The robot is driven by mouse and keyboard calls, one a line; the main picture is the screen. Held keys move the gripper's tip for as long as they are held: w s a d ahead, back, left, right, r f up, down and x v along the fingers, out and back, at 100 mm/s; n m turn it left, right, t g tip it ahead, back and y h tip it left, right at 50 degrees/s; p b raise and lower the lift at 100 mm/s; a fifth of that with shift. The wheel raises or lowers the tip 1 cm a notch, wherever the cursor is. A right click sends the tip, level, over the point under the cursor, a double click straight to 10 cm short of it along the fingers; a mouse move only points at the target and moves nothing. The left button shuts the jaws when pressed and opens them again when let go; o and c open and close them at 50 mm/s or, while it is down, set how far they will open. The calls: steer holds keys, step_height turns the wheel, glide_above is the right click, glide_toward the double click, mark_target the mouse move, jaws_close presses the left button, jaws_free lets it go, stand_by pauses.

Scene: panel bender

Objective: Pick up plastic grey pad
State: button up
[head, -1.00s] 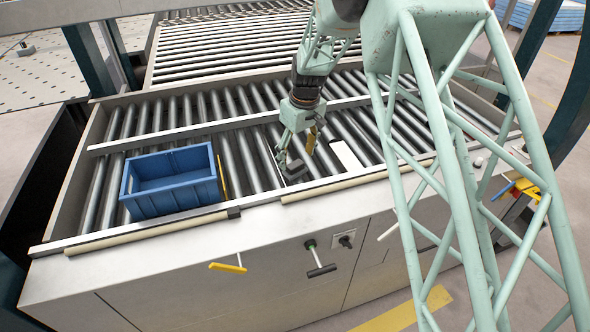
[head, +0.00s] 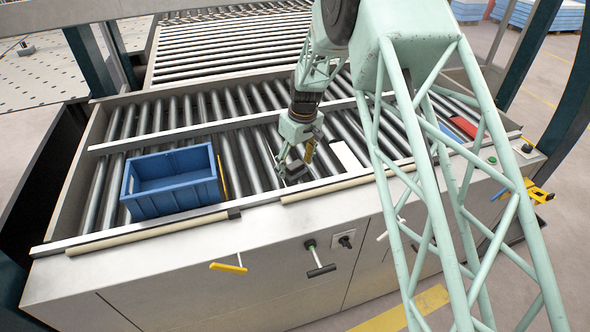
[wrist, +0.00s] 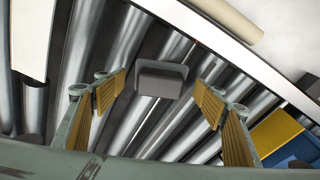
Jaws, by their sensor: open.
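The grey pad (wrist: 160,82) is a small dark block with a raised lip along one side, lying on the metal rollers. In the head view the pad (head: 296,173) is partly hidden beneath my gripper (head: 297,160). In the wrist view my gripper (wrist: 160,100) is open, with one yellow ribbed finger on each side of the pad. There are clear gaps between the pad and both fingers. The gripper is empty and above the rollers; its exact height over the pad is hard to tell.
A blue crate (head: 140,192) stands to the left, with a thin yellow bar (head: 222,176) beside it. A white block (head: 345,156) lies just right of the gripper. A red item (head: 464,126) lies farther right. A beige front rail (head: 330,189) borders the rollers.

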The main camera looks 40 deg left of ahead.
steer(key=shift+f, duration=0.15)
steer(key=shift+c, duration=0.6)
steer(key=c, duration=0.8)
